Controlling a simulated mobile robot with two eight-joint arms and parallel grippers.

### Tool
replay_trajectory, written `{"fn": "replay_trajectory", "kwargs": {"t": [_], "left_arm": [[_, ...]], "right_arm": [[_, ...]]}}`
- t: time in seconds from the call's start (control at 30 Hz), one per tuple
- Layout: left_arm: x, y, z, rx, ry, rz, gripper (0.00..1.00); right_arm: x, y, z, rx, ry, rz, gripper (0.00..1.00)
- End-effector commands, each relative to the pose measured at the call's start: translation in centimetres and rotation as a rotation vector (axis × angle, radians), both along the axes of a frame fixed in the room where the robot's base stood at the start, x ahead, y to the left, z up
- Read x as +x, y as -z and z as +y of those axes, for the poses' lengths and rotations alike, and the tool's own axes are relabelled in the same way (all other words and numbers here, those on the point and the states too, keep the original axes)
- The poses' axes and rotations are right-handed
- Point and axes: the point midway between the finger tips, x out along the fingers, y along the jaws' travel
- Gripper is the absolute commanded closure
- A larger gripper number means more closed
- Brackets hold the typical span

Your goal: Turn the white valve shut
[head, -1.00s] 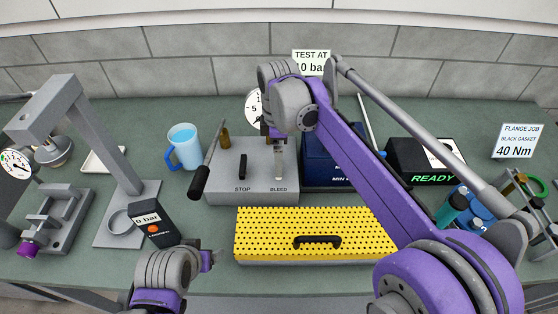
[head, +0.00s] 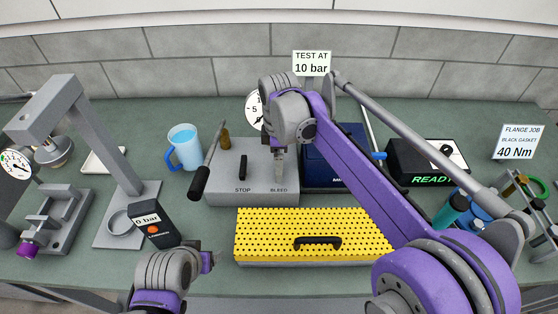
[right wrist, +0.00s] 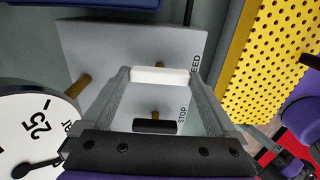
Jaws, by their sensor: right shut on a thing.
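The grey test box (head: 225,190) carries the labels STOP and BLEED. The white valve (right wrist: 160,76) is a white bar above the BLEED label, spanning the gap between the fingertips of my right gripper (right wrist: 160,82) in the right wrist view. My right gripper is shut on its two ends. In the head view my right gripper (head: 279,160) is over the BLEED side and mostly hides the valve. The black STOP handle (head: 243,167) stands to the left, and shows in the wrist view (right wrist: 156,126). My left gripper (head: 207,262) hangs low at the front, empty; its jaw gap is unclear.
A black-handled lever (head: 200,180) leans at the box's left. A yellow perforated case (head: 270,230) lies in front. A blue box (head: 325,170) stands right, a dial gauge (head: 254,110) behind.

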Motion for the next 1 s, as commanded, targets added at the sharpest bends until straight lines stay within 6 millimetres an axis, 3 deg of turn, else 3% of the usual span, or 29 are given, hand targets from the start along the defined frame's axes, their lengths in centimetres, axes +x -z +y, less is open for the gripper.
{"fn": "replay_trajectory", "kwargs": {"t": [0.37, 1.0], "left_arm": [[0.03, -0.09, 0.00, 0.000, 0.000, -0.001, 0.25], [0.12, -0.32, 0.00, 0.000, 0.000, -0.002, 0.25]], "right_arm": [[0.02, -0.06, 0.02, 0.000, 0.124, -0.001, 0.62], [0.03, -0.08, 0.02, 0.001, 0.706, -0.001, 0.62]]}}
